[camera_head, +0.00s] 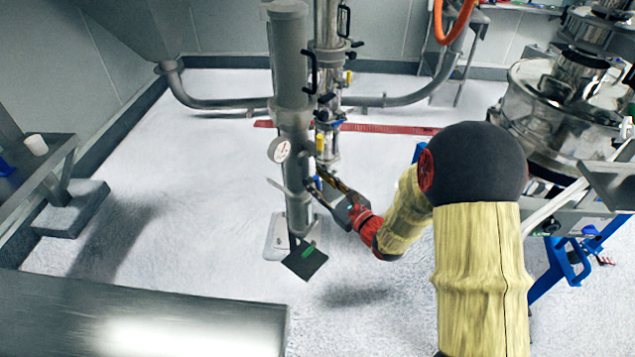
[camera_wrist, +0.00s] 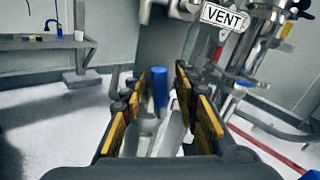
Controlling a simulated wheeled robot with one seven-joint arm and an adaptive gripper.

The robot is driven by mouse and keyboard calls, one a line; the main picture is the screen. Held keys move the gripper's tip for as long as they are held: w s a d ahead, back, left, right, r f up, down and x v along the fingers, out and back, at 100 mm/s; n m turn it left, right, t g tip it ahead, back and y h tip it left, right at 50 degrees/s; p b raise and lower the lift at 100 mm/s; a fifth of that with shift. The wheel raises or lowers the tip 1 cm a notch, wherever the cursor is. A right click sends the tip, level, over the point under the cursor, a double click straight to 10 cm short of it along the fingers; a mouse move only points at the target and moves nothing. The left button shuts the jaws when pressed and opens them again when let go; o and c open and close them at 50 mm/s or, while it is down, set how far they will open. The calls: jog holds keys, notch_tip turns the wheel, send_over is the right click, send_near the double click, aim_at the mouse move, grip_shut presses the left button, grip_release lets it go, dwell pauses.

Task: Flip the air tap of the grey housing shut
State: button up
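The grey housing (camera_head: 291,60) is a tall upright cylinder with a round gauge on its side. My gripper (camera_head: 320,180) reaches its lower part from the right. In the wrist view my gripper (camera_wrist: 167,85) is open, with its two yellow-and-black fingers apart. A blue tap handle (camera_wrist: 160,88) stands upright between the fingers, nearer the left one, with a gap visible on its right. Whether it touches the left finger I cannot tell. In the head view the handle is mostly hidden by the fingers.
A white VENT sign (camera_wrist: 225,17) is close above right of the fingers. The pressure gauge (camera_head: 279,149) is on the housing's left. Steel pipework (camera_head: 328,60) with valves stands just behind. A steel table (camera_head: 140,315) is in the foreground; a steel sifter (camera_head: 550,110) is at right.

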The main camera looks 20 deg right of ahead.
jog(key=shift+c, duration=0.2)
grip_shut()
dwell(0.7)
